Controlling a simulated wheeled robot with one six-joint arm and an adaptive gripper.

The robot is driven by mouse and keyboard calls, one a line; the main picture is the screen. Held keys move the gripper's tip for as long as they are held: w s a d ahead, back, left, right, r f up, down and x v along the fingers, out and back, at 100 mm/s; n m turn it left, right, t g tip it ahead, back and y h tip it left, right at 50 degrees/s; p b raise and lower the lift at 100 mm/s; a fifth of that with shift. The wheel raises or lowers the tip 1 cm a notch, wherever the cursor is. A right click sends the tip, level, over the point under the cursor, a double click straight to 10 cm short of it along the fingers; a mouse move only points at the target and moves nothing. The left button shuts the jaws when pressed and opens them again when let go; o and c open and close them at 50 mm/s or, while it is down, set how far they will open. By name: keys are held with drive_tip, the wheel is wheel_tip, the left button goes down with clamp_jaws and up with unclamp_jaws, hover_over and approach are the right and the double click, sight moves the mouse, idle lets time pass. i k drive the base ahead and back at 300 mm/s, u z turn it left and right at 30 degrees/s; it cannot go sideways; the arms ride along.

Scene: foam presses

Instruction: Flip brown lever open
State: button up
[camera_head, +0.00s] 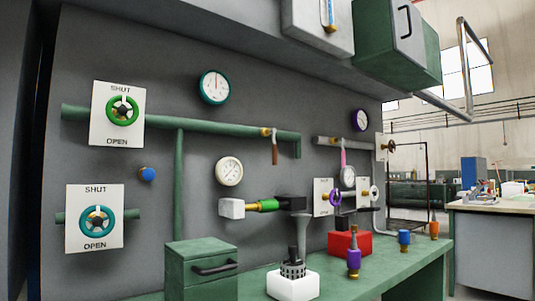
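The brown lever (275,152) hangs straight down from a brass valve fitting (266,132) near the right end of the upper green pipe (215,128) on the grey wall panel. A pink lever (343,157) hangs from a grey pipe (326,140) farther right. I do not see my gripper in this view. Nothing touches the brown lever.
Two round valve wheels (122,110) (97,221) on SHUT/OPEN plates are at the left. Gauges (214,87) (229,171) flank the pipe. Below, the green bench (345,285) holds a green drawer box (202,268), white block (293,287) and red block (350,245).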

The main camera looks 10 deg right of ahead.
sight(275, 148)
drive_tip(key=k, duration=0.4)
drive_tip(key=u, duration=0.9)
drive_tip(key=i, duration=0.7)
drive_tip(key=z, duration=1.1)
